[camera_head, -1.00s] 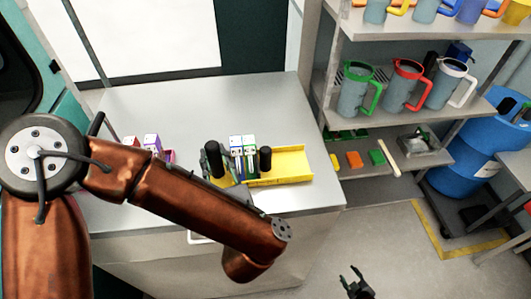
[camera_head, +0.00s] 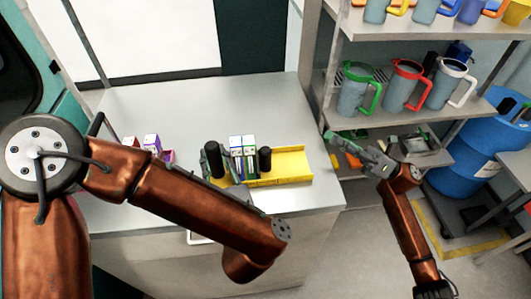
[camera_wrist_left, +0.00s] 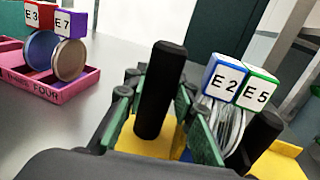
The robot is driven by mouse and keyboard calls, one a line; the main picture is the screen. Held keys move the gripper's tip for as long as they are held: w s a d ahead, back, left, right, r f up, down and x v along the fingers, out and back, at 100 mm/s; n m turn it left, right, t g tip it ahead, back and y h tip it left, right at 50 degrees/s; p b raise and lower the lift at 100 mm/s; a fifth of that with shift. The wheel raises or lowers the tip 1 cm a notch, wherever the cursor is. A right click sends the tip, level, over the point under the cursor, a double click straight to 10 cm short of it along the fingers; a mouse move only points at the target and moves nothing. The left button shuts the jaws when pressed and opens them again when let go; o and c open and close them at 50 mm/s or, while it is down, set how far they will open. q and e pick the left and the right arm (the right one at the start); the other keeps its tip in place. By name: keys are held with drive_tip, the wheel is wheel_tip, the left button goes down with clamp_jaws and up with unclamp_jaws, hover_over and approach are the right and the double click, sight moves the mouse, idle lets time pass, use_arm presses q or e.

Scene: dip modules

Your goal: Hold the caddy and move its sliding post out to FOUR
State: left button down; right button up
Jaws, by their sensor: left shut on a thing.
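The yellow caddy (camera_head: 290,166) lies on the grey table, with a black post (camera_head: 213,160) at its left end and another black post (camera_head: 265,160) further right. White-faced modules (camera_head: 243,158) stand between the posts; in the left wrist view two read E2 (camera_wrist_left: 224,82) and E5 (camera_wrist_left: 259,92). The caddy's right stretch is empty. My left gripper (camera_wrist_left: 160,105) is shut around the left post (camera_wrist_left: 160,90), its green-edged fingers on either side. My right gripper (camera_head: 350,147) is in the air right of the caddy, apart from it; its finger opening is unclear.
A pink tray (camera_wrist_left: 60,92) with lettering ending in FOUR holds modules E3 (camera_wrist_left: 38,16) and E7 (camera_wrist_left: 69,22), left of the caddy. Shelves with jugs (camera_head: 402,85) stand right, beyond the table edge. The table behind the caddy is clear.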

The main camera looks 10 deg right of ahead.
sight(266, 154)
drive_tip(key=s+a+n+g+h, duration=0.1)
drive_tip(key=a+n+g, duration=0.1)
drive_tip(key=n, duration=0.1)
drive_tip(key=s+a+r+n+g, duration=0.1)
drive_tip(key=a+n+g, duration=0.2)
drive_tip(key=n, duration=0.1)
drive_tip(key=s+a+r+n+g+h, duration=0.1)
drive_tip(key=a+n+g, duration=0.2)
drive_tip(key=shift+s+a+r+n+h, duration=0.2)
drive_tip(key=shift+s+n+h, duration=0.1)
drive_tip(key=shift+s, duration=0.1)
drive_tip(key=shift+s+a+n+g+h, duration=0.2)
drive_tip(key=shift+a+n+g+h, duration=0.1)
drive_tip(key=shift+a+n, duration=0.15)
drive_tip(key=a, duration=1.1)
drive_tip(key=shift+a, duration=0.3)
drive_tip(key=shift+c, duration=0.7)
clamp_jaws()
drive_tip(key=shift+d, duration=0.1)
